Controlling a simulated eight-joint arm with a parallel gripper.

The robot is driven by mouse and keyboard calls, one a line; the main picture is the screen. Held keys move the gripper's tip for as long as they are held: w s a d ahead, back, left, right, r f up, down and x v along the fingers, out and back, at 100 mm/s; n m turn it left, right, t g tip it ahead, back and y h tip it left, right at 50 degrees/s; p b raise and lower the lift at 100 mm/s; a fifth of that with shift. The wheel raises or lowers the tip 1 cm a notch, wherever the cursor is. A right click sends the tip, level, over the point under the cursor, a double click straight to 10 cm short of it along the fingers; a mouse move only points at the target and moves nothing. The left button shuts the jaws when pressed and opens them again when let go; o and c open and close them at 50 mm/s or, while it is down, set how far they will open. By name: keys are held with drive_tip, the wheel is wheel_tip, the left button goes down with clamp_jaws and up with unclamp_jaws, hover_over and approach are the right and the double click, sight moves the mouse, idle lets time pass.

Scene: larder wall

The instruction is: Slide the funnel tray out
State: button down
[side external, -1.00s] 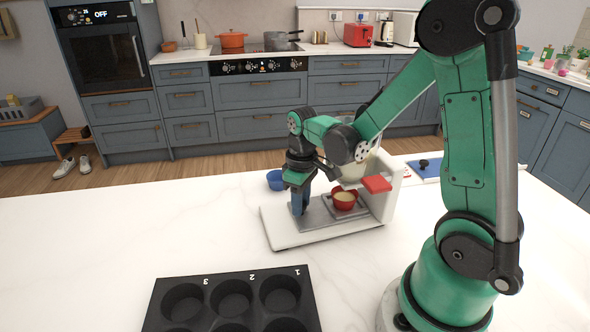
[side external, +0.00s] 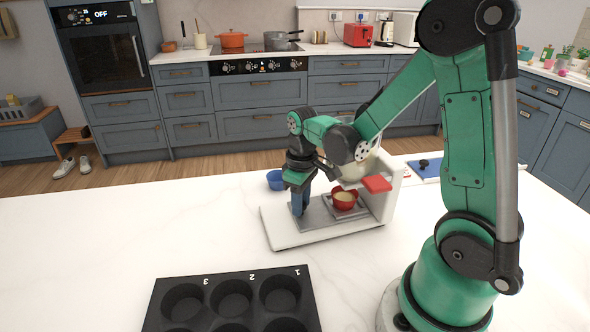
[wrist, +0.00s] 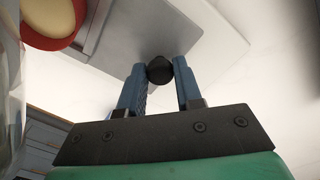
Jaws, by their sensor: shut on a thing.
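The funnel tray (side external: 318,214) is a flat grey plate on the white base of a dispenser (side external: 290,238). A red cup (side external: 344,200) with pale yellow contents sits on the dispenser side of the tray. In the wrist view the tray (wrist: 150,38) carries a round black knob (wrist: 160,69) at its edge. My gripper (side external: 299,208) points down at the tray's left end. In the wrist view my gripper (wrist: 160,82) has its blue fingers shut on the knob, one on each side. The tray's far end under the dispenser is partly hidden.
A black muffin tin (side external: 232,298) with numbered cups lies at the front. A blue bowl (side external: 275,180) stands behind my gripper. A red lever (side external: 376,184) juts from the dispenser above the cup. The counter to the left is clear.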

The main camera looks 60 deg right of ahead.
drive_tip(key=shift+w+a, duration=0.1)
drive_tip(key=w+a, duration=0.5)
drive_tip(key=a, duration=0.2)
drive_tip(key=shift+w, duration=0.4)
drive_tip(key=c, duration=0.6)
unclamp_jaws()
drive_tip(key=shift+r, duration=0.1)
drive_tip(key=shift+r, duration=2.7)
